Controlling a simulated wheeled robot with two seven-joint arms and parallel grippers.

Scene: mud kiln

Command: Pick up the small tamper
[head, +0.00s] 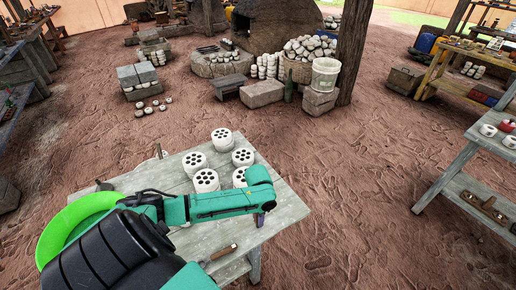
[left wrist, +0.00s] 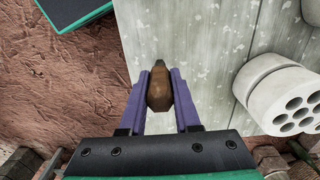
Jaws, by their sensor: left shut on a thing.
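The small tamper (left wrist: 159,92) shows in the left wrist view as a brown, rounded wooden piece with a darker tip. It lies between the two purple fingers of my left gripper (left wrist: 161,80), which are shut on it. Its far end is hard to make out. In the head view my left gripper (head: 260,219) is at the right part of the grey wooden table (head: 283,207), and my arm hides the tamper there. I cannot tell whether the tamper still touches the table. My right gripper is in neither view.
Several white perforated cylinders (head: 222,139) stand on the table; one (left wrist: 280,95) is right of my gripper in the wrist view. A wooden-handled tool (head: 221,253) lies near the front edge. A shelf table (head: 478,140) stands at the right. Open dirt floor lies between.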

